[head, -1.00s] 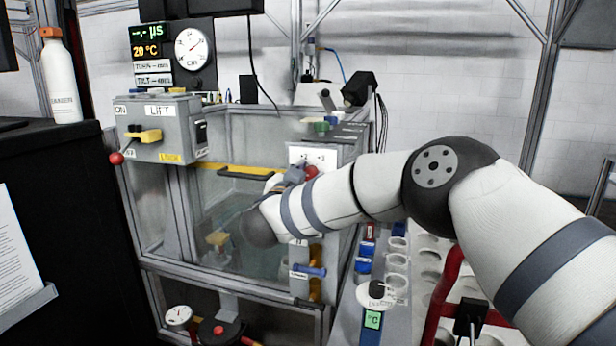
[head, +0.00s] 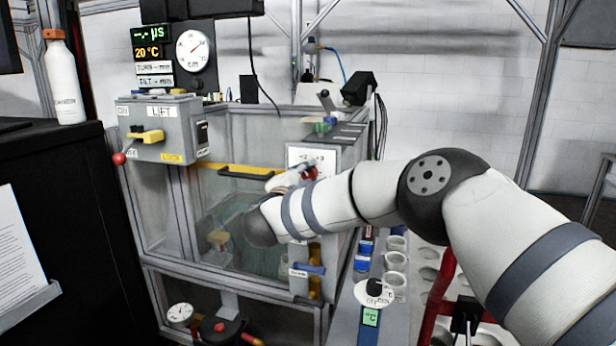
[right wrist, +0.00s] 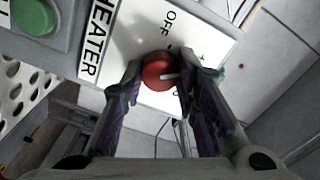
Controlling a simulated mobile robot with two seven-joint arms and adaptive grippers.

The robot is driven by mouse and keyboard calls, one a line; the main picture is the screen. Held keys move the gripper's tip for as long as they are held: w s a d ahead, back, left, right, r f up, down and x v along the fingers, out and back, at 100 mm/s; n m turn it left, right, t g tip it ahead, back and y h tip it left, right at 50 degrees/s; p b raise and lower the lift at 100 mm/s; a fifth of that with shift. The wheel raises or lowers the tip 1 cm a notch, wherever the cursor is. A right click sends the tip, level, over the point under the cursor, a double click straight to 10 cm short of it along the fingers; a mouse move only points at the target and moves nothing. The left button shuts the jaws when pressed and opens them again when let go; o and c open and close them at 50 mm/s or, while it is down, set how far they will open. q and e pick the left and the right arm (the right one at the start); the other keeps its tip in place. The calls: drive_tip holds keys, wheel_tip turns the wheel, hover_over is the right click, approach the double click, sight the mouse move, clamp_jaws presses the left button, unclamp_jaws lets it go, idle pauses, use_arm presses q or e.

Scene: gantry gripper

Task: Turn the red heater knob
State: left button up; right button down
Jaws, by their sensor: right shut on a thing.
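The red heater knob (right wrist: 157,70) sits on a white panel marked HEATER and OFF in the right wrist view. A pale pointer line on its face points to the right in that picture. My right gripper (right wrist: 163,84) has one finger on each side of the knob and is shut on it. In the head view the red knob (head: 311,173) shows small on the white panel (head: 330,157) at the front of the glass tank. My right arm and wrist hide part of the gripper there. My left gripper is not in view.
The grey LIFT box (head: 160,128) with a yellow handle stands left of the panel. A blue-handled lever (head: 308,269) is below my wrist. A green button (right wrist: 34,15) is near the knob.

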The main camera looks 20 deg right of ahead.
drive_tip(key=m, duration=1.2)
drive_tip(key=shift+m, duration=0.4)
idle(0.4)
drive_tip(key=c, duration=1.2)
unclamp_jaws()
drive_tip(key=shift+c, duration=0.2)
drive_tip(key=v, duration=1.2)
